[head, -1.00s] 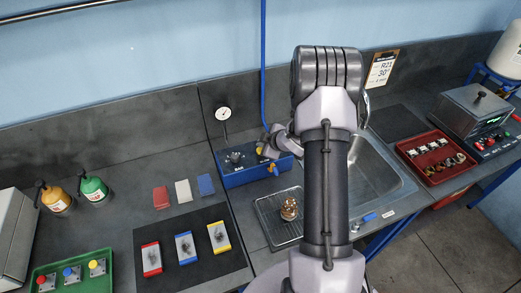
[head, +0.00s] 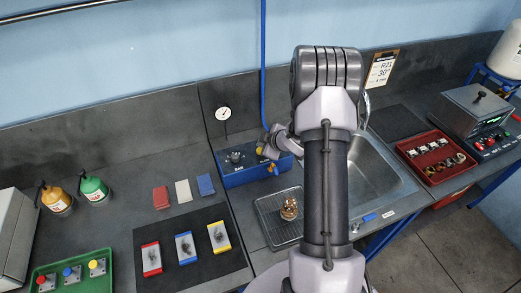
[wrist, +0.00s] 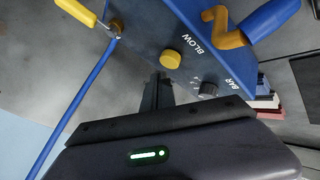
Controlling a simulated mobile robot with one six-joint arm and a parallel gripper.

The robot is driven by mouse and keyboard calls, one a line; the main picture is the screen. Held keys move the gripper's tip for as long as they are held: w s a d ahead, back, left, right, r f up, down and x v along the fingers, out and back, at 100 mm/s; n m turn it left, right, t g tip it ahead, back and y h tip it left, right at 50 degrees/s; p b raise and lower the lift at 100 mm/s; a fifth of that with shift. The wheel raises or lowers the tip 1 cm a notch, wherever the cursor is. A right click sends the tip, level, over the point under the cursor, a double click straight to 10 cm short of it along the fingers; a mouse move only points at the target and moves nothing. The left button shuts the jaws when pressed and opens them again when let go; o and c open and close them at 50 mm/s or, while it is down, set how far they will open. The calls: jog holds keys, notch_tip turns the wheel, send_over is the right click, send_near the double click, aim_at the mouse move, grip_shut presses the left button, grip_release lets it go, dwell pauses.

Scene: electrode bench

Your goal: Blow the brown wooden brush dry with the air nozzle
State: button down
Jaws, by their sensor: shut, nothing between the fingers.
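A brown, copper-toned piece (head: 289,208) sits on the wire rack left of the sink; it is too small to tell whether it is the wooden brush. The blue air box (head: 240,172) stands against the back wall, with a blue hose above it. In the wrist view, the box face reads BLOW beside a yellow round button (wrist: 171,60). An orange hook with a blue cylinder (wrist: 270,18) sticks out from it; I cannot tell whether this is the air nozzle. My gripper (wrist: 158,78) is shut and empty, its tips close to the yellow button; contact is unclear.
A wire rack tray (head: 262,212) lies before the box, beside the sink (head: 375,185). A black mat (head: 185,272) holds several coloured blocks. A red tray (head: 440,180) and scale stand right. A gauge (head: 223,113) rises above the box. My arm hides part of the sink.

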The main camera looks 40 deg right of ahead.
jog(key=shift+f+b, duration=0.35)
jog(key=shift+f, duration=0.1)
jog(key=shift+f+b, duration=0.6)
dwell(0.5)
dwell(0.4)
jog(key=shift+r+p, duration=0.9)
jog(key=shift+r, duration=0.15)
notch_tip(320, 180, up, 5)
jog(key=p, duration=0.4)
